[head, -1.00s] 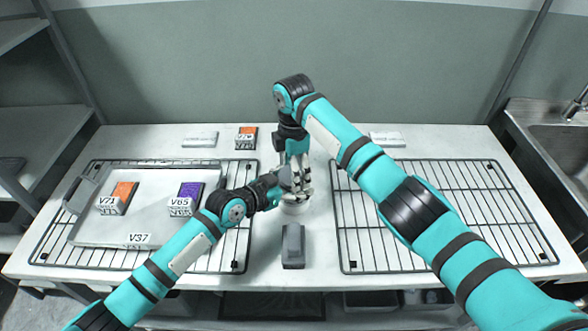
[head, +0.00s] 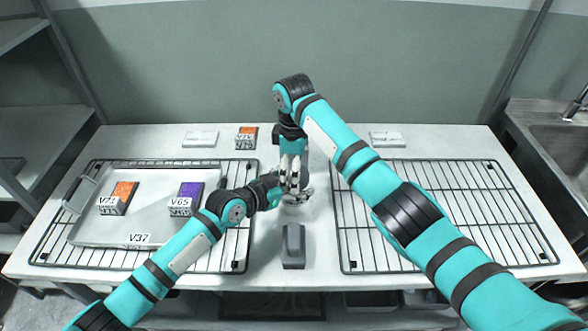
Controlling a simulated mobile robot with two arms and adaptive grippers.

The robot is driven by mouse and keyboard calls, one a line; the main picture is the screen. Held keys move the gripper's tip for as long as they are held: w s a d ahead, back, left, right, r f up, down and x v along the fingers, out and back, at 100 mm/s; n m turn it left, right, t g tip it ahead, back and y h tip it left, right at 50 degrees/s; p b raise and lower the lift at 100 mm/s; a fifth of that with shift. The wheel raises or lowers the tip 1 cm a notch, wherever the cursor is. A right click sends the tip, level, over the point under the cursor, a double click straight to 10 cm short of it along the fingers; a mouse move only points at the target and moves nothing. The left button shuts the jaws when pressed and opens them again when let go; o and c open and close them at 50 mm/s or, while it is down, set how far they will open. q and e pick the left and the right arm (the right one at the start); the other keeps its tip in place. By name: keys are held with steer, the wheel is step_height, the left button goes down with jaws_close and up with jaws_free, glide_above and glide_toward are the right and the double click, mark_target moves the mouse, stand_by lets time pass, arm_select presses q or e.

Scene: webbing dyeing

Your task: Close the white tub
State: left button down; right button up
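The white tub (head: 293,208) stands at the middle of the table between the two wire racks. Only a small pale part of it shows below my grippers, and I cannot tell how its lid sits. My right gripper (head: 290,182) points straight down over the tub, its pale fingers close together. My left gripper (head: 303,196) reaches in from the left, low beside the tub, its fingers overlapping the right gripper's tips. The overlap hides whether either one holds the lid or the tub.
A dark grey block (head: 292,246) lies in front of the tub. A tray (head: 115,232) with orange (head: 118,198) and purple (head: 186,198) labelled blocks rests on the left rack (head: 236,232). The right rack (head: 480,220) is empty. Small items line the back edge.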

steer(key=shift+r, duration=2.25)
steer(key=n, duration=0.1)
steer(key=r+n, duration=0.1)
steer(key=shift+r+n, duration=0.3)
steer(key=shift+n, duration=0.1)
steer(key=r+n, duration=0.1)
steer(key=n, duration=0.1)
steer(key=r+n, duration=0.1)
steer(key=n, duration=0.1)
steer(key=shift+f, duration=0.15)
steer(key=shift+f, duration=3.95)
